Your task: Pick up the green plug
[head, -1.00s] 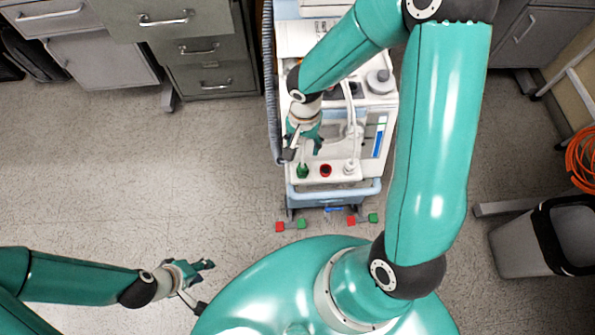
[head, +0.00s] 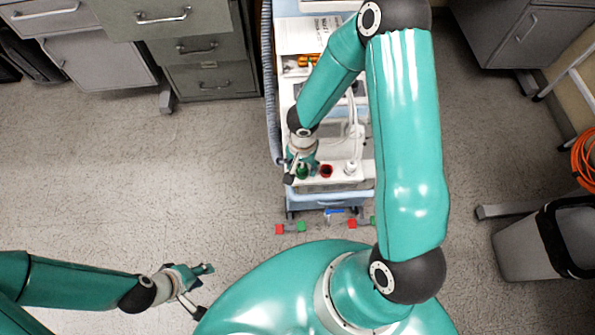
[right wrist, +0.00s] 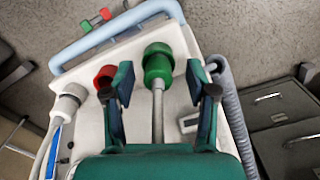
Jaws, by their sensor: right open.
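The green plug (head: 303,173) stands at the left of the white ledge of the pump cart, partly covered by my right gripper (head: 300,170) in the head view. In the right wrist view the green plug (right wrist: 158,60) sits just beyond and between the open fingertips of my right gripper (right wrist: 160,82). A pale cable (right wrist: 158,115) runs from it back between the fingers. The fingers are apart from the plug's sides. My left gripper (head: 204,290) is open and empty over the floor at the lower left.
A red socket (head: 326,171) and a white plug with cable (head: 350,168) are right of the green plug on the ledge. A blue handle bar (right wrist: 115,35) edges the cart. A grey corrugated hose (right wrist: 232,110) runs along its side. Grey cabinets (head: 205,75) stand at the left.

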